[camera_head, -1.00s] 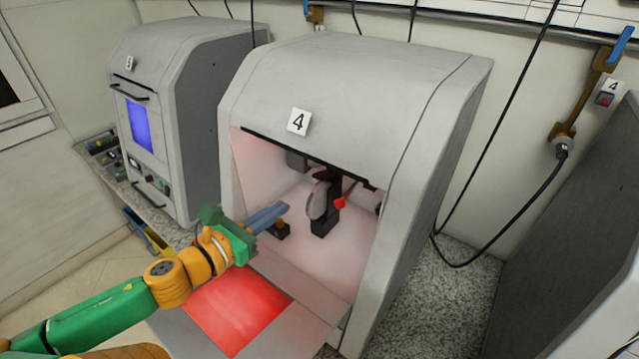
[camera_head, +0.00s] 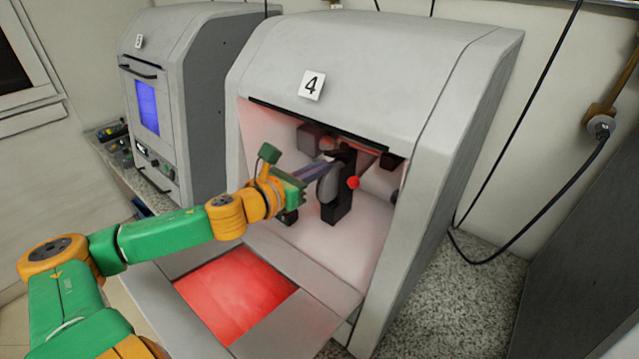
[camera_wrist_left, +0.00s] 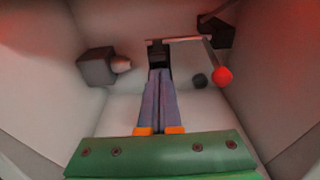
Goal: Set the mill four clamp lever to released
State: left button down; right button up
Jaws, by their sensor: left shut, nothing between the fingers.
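Mill four (camera_head: 375,60), the grey machine with the "4" label, stands with its front door lowered and its chamber open. Inside is a dark clamp post (camera_head: 338,205) with a grey disc-like part (camera_head: 328,184) and a red ball knob (camera_head: 353,183), which I take for the lever's end. In the left wrist view the red knob (camera_wrist_left: 222,77) is right of the fingers, on a thin bar (camera_wrist_left: 190,40). My left gripper (camera_head: 325,170) is inside the chamber, shut and empty, its tips close to the clamp post; contact cannot be told. In the wrist view its fingers (camera_wrist_left: 160,80) lie together. My right gripper is not in view.
The lowered door (camera_head: 320,290) with its red window lies under my left arm. The chamber walls stand close around the gripper. A grey block with a nozzle (camera_wrist_left: 98,67) is left of the fingers.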

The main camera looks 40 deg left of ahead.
pick_arm(q)
jog(key=shift+w, duration=0.1)
jog(key=shift+r, duration=0.1)
dwell(0.3)
jog(key=shift+r+g, duration=0.35)
jog(key=shift+g, duration=0.05)
